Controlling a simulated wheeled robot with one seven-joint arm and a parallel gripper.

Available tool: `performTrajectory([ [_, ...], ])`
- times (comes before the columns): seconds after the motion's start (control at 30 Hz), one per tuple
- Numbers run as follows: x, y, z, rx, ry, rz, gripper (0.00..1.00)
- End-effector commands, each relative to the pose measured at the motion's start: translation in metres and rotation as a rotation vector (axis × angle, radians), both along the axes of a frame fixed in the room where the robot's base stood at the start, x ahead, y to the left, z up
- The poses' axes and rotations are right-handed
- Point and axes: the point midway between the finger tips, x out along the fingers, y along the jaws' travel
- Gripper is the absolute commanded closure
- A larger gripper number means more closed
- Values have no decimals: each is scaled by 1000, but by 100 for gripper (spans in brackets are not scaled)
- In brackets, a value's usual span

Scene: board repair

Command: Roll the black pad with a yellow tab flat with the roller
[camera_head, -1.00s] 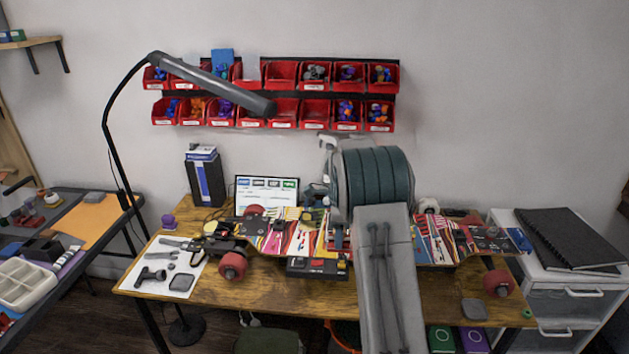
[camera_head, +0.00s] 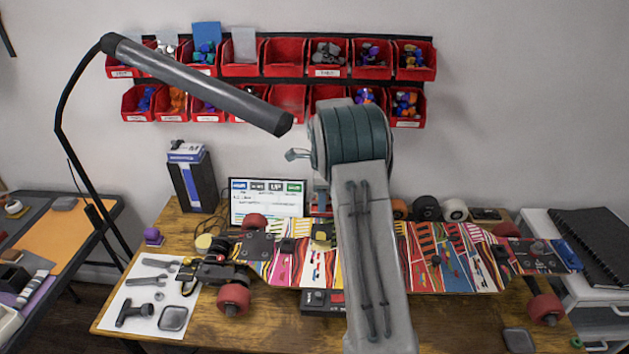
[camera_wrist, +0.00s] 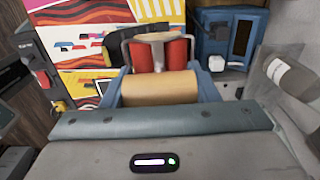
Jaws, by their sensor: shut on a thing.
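My gripper (camera_wrist: 161,62) is shut on the roller, seen in the wrist view between blue-grey fingers with red pads. A tan cylinder (camera_wrist: 160,89) lies across between the fingers; I cannot tell which part of the roller it is. The colourful skateboard deck (camera_head: 440,258) lies across the bench. The black pad (camera_wrist: 118,45) appears on the deck just beyond my gripper, partly hidden by it, with a yellow tab showing. In the head view a yellow patch (camera_head: 322,234) shows on the deck left of my arm. Contact between roller and pad cannot be seen.
A lamp arm (camera_head: 200,84) reaches over the bench's left side. Red bins (camera_head: 289,57) hang on the wall. A white sheet with tools (camera_head: 148,296) lies at left. A screen (camera_head: 267,200) and a black-blue box (camera_head: 193,180) stand behind the deck. The front right bench top is fairly clear.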

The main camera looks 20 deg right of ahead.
Motion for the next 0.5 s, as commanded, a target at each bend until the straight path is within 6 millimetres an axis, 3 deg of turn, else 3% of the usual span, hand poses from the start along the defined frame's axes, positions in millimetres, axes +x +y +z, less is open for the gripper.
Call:
performTrajectory([
  [0.27,-1,-4,-8,0,0,-6,64],
  [0.5,-1,-2,-31,0,0,-3,64],
])
